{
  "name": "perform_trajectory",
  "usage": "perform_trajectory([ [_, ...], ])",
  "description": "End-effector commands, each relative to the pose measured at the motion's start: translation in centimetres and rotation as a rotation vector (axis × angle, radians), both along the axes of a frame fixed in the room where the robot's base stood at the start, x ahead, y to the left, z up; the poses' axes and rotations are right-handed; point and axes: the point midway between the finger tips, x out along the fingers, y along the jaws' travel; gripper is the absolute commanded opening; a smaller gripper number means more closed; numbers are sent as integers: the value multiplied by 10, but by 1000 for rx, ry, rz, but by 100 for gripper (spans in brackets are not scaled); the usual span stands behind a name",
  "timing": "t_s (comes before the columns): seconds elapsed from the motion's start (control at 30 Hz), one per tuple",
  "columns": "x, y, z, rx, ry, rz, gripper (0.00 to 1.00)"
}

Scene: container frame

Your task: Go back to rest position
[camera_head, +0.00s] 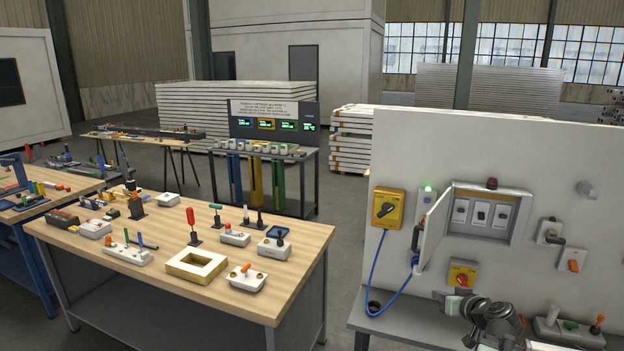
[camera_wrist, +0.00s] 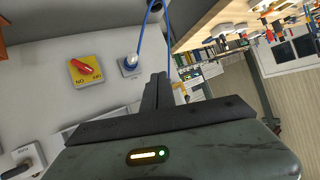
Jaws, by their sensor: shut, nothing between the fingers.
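My gripper (camera_head: 439,296) is in front of the lower part of the white panel (camera_head: 400,240), above the grey bench ledge at the lower right of the head view. In the wrist view its dark fingers (camera_wrist: 157,88) are together with nothing between them. The gripper is apart from the yellow switch with a red knob (camera_head: 462,273), which also shows in the wrist view (camera_wrist: 85,69).
The panel carries a yellow rotary switch (camera_head: 387,208) and a recessed box with its door (camera_head: 433,228) swung open. A wooden table (camera_head: 130,275) with several switches and handles stands at the left. Floor shows between table and panel.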

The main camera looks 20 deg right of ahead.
Motion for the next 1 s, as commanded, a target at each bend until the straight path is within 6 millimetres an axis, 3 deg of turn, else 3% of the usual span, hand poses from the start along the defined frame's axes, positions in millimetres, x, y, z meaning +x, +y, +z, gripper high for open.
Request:
perform_trajectory([
  [0.03,18,43,-20,30,64,72,0],
  [0.2,39,180,-81,112,357,255,0],
  [0.3,30,261,-118,116,579,320,0],
  [0.4,8,326,-147,77,795,327,0],
  [0.5,-15,367,-163,13,958,288,0],
  [0.63,-35,393,-170,-59,1070,225,0],
  [1.0,-42,395,-170,-84,1103,192,0],
])
